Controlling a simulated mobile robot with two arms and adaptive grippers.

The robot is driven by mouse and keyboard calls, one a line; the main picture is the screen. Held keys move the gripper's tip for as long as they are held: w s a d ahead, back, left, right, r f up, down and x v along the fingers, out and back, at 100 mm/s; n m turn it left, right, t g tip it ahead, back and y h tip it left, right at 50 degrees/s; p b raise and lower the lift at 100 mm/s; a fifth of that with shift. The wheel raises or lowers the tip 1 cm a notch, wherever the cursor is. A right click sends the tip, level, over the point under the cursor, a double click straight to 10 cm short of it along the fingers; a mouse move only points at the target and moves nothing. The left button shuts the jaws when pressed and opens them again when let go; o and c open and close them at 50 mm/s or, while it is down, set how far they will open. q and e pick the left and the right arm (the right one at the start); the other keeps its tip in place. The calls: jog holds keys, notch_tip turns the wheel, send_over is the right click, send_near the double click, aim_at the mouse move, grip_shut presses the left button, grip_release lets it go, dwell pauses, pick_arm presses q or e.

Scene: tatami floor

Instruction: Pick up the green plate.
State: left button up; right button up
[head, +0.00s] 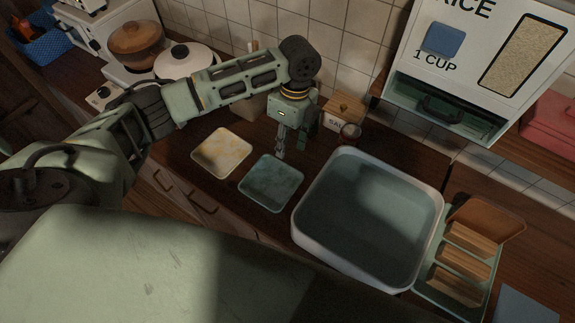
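The green plate (271,184) is a square, dark green dish with a speckled surface. It lies flat on the wooden counter between a yellow-patterned plate and a large basin. My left gripper (290,153) points down just behind the plate's far edge, with its fingertips close to that edge. Its fingers look parted, with nothing held between them. I cannot tell whether a fingertip touches the plate. My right gripper is not in view.
The yellow-patterned plate (222,153) lies left of the green one. The white-rimmed basin (312,232) stands close on the right. The rice dispenser (440,75) is at upper right.

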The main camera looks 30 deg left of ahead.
aim_at(282, 168)
pick_arm(q)
jog(key=f, duration=0.1)
jog(key=s+f+p, duration=0.1)
jog(key=f, duration=0.1)
jog(key=f+p, duration=0.1)
jog(key=shift+s+a+f, duration=0.2)
jog(key=shift+a, duration=0.1)
notch_tip(282, 168, down, 2)
jog(key=shift+f, duration=0.55)
jog(key=shift+c, duration=0.3)
jog(key=c, duration=0.4)
grip_shut()
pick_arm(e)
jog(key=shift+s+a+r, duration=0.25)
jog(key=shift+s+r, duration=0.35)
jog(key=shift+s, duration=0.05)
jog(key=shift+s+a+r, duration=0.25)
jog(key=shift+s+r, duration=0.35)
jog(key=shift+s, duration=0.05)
